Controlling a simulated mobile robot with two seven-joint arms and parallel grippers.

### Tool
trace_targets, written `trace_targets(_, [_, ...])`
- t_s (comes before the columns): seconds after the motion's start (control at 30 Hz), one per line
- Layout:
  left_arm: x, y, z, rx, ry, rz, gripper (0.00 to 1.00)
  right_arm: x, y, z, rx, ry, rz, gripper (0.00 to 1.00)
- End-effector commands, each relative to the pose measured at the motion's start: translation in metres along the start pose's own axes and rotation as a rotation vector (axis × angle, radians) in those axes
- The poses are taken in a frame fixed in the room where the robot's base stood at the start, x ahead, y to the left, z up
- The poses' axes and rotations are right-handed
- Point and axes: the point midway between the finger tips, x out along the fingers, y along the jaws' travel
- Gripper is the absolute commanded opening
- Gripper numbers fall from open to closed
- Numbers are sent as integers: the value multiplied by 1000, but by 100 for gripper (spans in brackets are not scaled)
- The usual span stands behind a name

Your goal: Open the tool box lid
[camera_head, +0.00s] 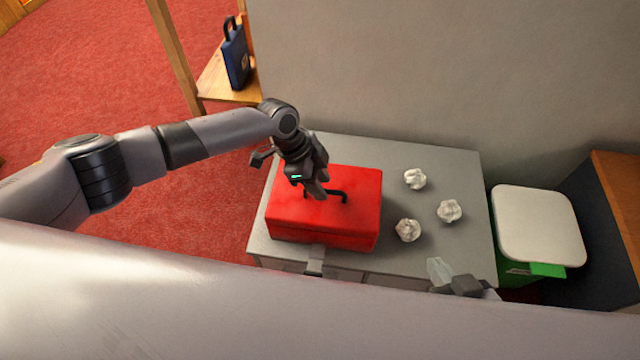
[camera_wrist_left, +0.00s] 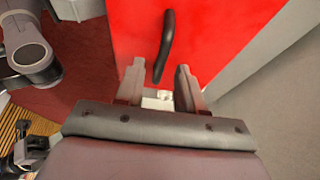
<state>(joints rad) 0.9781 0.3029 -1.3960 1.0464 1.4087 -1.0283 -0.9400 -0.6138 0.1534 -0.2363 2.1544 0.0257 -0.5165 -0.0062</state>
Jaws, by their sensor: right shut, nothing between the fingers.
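The red tool box (camera_head: 350,222) stands on the grey cabinet top with its lid down. A black bar handle (camera_head: 339,194) is on the lid; in the left wrist view the handle (camera_wrist_left: 167,40) crosses the red lid (camera_wrist_left: 215,35). My left gripper (camera_head: 318,188) is just over the lid at the handle. In the left wrist view its two fingers (camera_wrist_left: 160,68) are apart, with the near end of the handle showing between them; I cannot tell whether they touch it. My right gripper (camera_head: 440,272) is low at the cabinet's front edge, partly hidden by my arm, away from the box.
A green bin with a white lid (camera_head: 538,225) stands to the right. A wall (camera_head: 430,80) rises behind. A blue bag (camera_head: 236,60) sits on a wooden shelf.

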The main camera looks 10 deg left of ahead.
Motion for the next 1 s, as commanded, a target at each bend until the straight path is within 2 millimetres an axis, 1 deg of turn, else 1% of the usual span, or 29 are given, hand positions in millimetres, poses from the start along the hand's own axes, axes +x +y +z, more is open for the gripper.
trace_targets(0.07, [5, 0, 0, 1, 0, -1, 38, 0, -3, -3, -2, 10, -7, 0])
trace_targets(0.3, [5, 0, 0, 1, 0, -1, 38, 0, -4, -6, -3, 14, -9, 0])
trace_targets(0.33, [5, 0, 0, 1, 0, -1, 35, 0, -4, -6, -3, 14, -9, 0])
trace_targets(0.37, [5, 0, 0, 1, 0, -1, 25, 0, -4, -5, -3, 14, -9, 0])
trace_targets(0.4, [5, 0, 0, 1, 0, -1, 12, 0, -4, -5, -3, 13, -9, 0])
trace_targets(0.43, [5, 0, 0, 0, 0, -1, 2, 0, -4, -5, -3, 13, -8, 0])
trace_targets(0.47, [5, 0, 0, 0, 0, -1, 0, 0, -4, -5, -3, 13, -8, 0])
trace_targets(0.77, [4, -1, -1, 0, 1, -1, 0, 1, -2, -3, -3, 11, -4, 0])
trace_targets(1.0, [-4, -11, -4, 0, 2, -5, 0, 4, -2, 0, -7, 12, -5, 0])
